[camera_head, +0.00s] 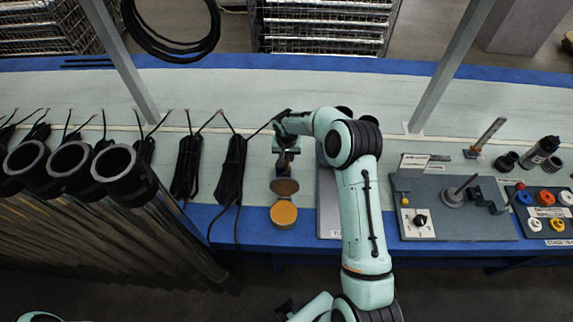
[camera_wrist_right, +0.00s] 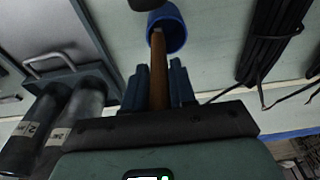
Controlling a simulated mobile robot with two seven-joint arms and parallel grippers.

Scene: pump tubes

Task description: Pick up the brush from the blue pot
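The blue pot (camera_wrist_right: 176,40) shows in the right wrist view just beyond the fingertips. The brush (camera_wrist_right: 158,72) has a brown wooden handle that comes out of the pot towards my right palm. My right gripper (camera_wrist_right: 158,64) has its two blue fingers close on either side of the handle, with only a narrow space between them, and looks shut on it. In the head view my right gripper (camera_head: 286,150) is over the table beyond an orange disc; the brush and pot are mostly hidden under it there.
An orange round tin (camera_head: 283,214) lies at the table's front edge. A grey fixture plate (camera_head: 450,222) and a panel of coloured knobs (camera_head: 545,212) are to the right. A metal post (camera_head: 455,62) rises behind.

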